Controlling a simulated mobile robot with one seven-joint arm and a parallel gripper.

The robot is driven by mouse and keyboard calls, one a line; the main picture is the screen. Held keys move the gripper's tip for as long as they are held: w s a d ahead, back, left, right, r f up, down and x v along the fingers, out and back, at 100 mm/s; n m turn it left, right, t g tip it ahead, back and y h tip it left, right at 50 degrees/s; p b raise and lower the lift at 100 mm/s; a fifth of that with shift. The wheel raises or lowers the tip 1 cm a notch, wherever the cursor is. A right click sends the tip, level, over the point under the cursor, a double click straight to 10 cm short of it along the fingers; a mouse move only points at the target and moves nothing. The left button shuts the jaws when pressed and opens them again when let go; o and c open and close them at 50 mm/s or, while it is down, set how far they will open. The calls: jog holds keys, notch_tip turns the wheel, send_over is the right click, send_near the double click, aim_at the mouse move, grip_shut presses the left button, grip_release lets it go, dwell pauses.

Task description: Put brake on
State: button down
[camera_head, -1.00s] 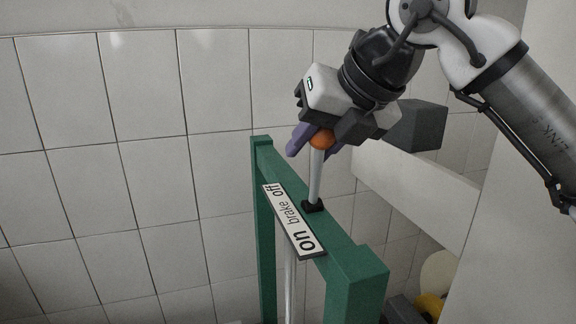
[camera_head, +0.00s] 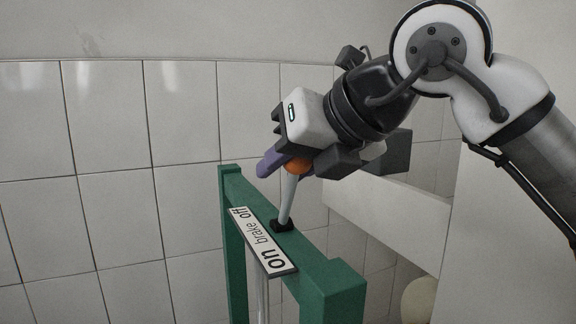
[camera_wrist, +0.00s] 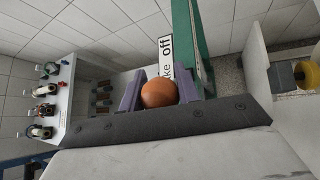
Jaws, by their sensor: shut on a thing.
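The brake lever (camera_head: 287,200) is a pale rod with an orange ball knob (camera_head: 298,166), rising from a black slot on the green frame (camera_head: 312,240). It leans slightly right in the head view. A white label plate (camera_head: 262,243) on the frame reads "off" at the far end, "brake" in the middle and "on" at the near end. My gripper (camera_head: 293,161) is shut on the knob with its purple fingers. In the wrist view the knob (camera_wrist: 159,93) sits between both fingers, and the "off" end of the label (camera_wrist: 166,52) shows beyond it.
A tiled wall (camera_head: 110,150) stands behind the frame. A pale ledge (camera_head: 385,215) runs to the right of it. In the wrist view, a shelf (camera_wrist: 60,100) with several valve-like items is at left, and a yellow round thing (camera_wrist: 307,74) is at right.

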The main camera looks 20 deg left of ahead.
jog(key=c, duration=1)
grip_release()
jog(key=v, duration=1.3)
jog(key=shift+s+d+r, duration=0.15)
jog(key=shift+d+r, duration=0.05)
jog(key=shift+d, duration=0.05)
